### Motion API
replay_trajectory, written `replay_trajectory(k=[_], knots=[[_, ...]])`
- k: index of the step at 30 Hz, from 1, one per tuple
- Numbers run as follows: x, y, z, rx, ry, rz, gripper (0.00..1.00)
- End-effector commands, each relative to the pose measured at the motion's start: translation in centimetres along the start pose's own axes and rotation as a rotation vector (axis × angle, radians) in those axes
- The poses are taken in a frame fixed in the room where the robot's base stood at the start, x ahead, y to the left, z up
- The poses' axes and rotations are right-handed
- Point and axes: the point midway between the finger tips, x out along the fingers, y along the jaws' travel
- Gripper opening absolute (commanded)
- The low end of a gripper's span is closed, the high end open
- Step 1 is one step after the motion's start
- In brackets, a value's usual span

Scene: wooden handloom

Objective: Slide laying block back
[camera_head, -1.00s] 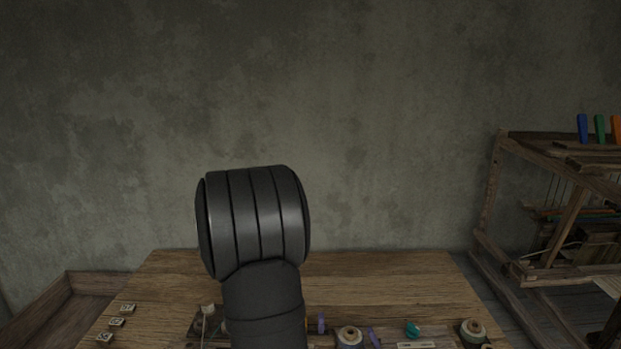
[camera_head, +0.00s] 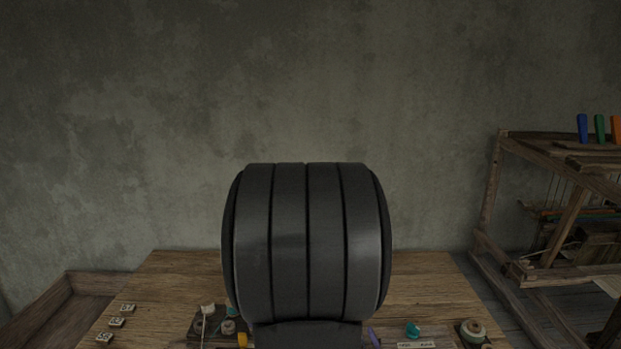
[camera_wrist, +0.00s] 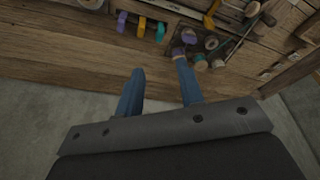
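No object can be surely told as the laying block. Small pale marked blocks (camera_head: 116,322) lie at the left of the wooden table (camera_head: 180,275) in the head view. My gripper (camera_wrist: 158,75) shows in the wrist view as two blue fingers held well apart, with nothing between them. The fingers are near the table's edge, with the right fingertip close to a tray of spools. I cannot tell whether it touches anything. In the head view my arm hides the middle of the table, and the gripper does not show.
Purple, yellow and teal pieces (camera_wrist: 141,27) sit in a row near the table's edge. A spool (camera_head: 472,331) and a teal item (camera_head: 413,330) stand at the front right. A wooden loom (camera_head: 495,200) is on the right. The back of the table looks clear.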

Motion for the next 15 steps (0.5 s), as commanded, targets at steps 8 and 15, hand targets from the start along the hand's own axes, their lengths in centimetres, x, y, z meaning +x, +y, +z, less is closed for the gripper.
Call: replay_trajectory(k=[8,15], knots=[[-0.02,0.03,0.04,0.002,0.001,0.0,0.31],[0.13,-0.13,-0.13,-0.007,-0.003,-0.001,0.0]])
